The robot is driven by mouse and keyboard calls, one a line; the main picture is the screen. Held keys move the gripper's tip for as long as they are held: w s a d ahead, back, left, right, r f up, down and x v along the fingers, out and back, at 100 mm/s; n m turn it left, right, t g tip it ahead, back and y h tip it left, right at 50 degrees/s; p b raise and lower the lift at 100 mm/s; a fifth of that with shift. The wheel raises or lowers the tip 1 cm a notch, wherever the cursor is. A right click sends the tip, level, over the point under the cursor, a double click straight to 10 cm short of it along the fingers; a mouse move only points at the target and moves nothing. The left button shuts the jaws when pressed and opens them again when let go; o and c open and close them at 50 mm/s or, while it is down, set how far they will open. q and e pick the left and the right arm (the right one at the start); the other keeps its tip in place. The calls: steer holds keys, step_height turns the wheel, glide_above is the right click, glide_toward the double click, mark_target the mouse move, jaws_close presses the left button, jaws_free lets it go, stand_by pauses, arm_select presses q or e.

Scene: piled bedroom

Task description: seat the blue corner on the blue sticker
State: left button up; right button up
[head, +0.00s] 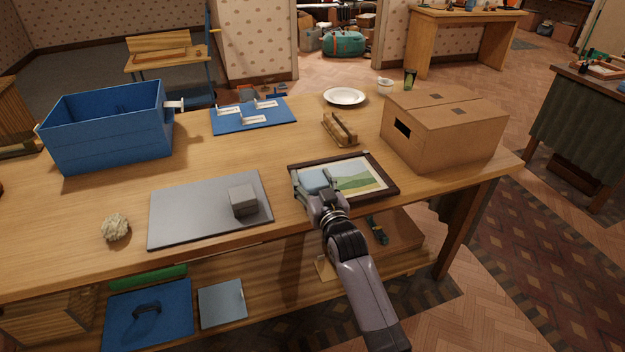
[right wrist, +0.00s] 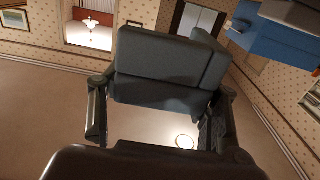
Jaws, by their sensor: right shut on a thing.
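My right gripper (head: 320,188) reaches in from the lower right and is over the left part of a framed landscape picture at the table's front. It is shut on a blue-grey piece, which I take to be the blue corner (head: 315,178). In the right wrist view the blue corner (right wrist: 170,62) sits between both fingers, with a raised wall at its right end. A grey board (head: 180,215) lies left of the gripper, with a grey block (head: 243,200) on it. I cannot make out a blue sticker. My left gripper is out of view.
The picture frame (head: 383,187) lies flat under the gripper. A cardboard box (head: 450,140) stands to the right, a wooden holder (head: 341,130) and a plate (head: 344,97) behind. A blue bin (head: 105,135) and a blue board (head: 225,122) with white pieces are at the left and back.

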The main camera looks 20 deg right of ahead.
steer(key=shift+r, duration=0.1)
steer(key=shift+f, duration=0.55)
steer(key=shift+f+b, duration=1.1)
steer(key=shift+f, duration=0.45)
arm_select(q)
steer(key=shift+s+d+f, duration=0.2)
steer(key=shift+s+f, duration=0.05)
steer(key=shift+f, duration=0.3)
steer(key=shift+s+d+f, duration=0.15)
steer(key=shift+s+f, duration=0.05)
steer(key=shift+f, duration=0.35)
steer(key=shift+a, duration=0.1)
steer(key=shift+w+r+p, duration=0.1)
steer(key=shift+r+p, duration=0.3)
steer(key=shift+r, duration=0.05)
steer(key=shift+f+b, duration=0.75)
arm_select(e)
steer(key=shift+f, duration=1.05)
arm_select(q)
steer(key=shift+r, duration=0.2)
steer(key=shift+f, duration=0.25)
arm_select(e)
steer(key=shift+f, duration=0.45)
stand_by(0.5)
